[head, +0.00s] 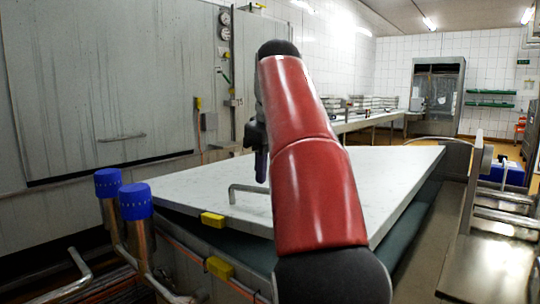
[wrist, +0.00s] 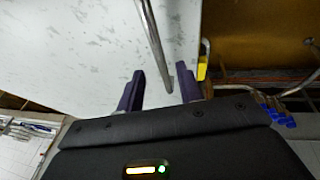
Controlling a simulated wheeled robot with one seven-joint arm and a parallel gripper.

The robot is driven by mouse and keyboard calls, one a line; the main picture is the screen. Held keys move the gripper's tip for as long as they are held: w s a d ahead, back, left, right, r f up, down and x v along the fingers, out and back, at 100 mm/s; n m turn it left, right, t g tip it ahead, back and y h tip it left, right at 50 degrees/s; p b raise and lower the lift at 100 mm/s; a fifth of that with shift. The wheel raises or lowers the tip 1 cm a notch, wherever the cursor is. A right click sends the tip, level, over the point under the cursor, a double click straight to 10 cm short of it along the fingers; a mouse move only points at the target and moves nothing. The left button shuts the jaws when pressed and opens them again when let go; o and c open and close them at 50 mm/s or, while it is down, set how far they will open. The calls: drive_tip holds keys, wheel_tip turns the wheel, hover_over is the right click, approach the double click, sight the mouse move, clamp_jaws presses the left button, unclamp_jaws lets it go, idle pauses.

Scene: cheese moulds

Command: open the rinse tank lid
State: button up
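The rinse tank lid (head: 400,165) is a broad pale slab right in front of me, and a dark green strip (head: 408,215) shows below its right edge. I cannot tell from this how far it stands open. Its metal bar handle (head: 245,188) rises near the left front edge; in the wrist view the handle (wrist: 150,35) runs down between my finger lines. My gripper (head: 261,165) is just above and behind the handle, partly hidden by my red arm. In the wrist view its purple fingers (wrist: 160,68) are apart, with no clear contact on the bar.
Two blue-capped metal pipes (head: 136,201) stand left of the tank. A yellow block (head: 212,220) is on the lid's front edge and another (head: 219,267) on the tank below. A metal rack (head: 490,215) stands at the right.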

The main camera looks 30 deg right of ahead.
drive_tip(key=shift+v, duration=1.85)
drive_tip(key=shift+c, duration=0.4)
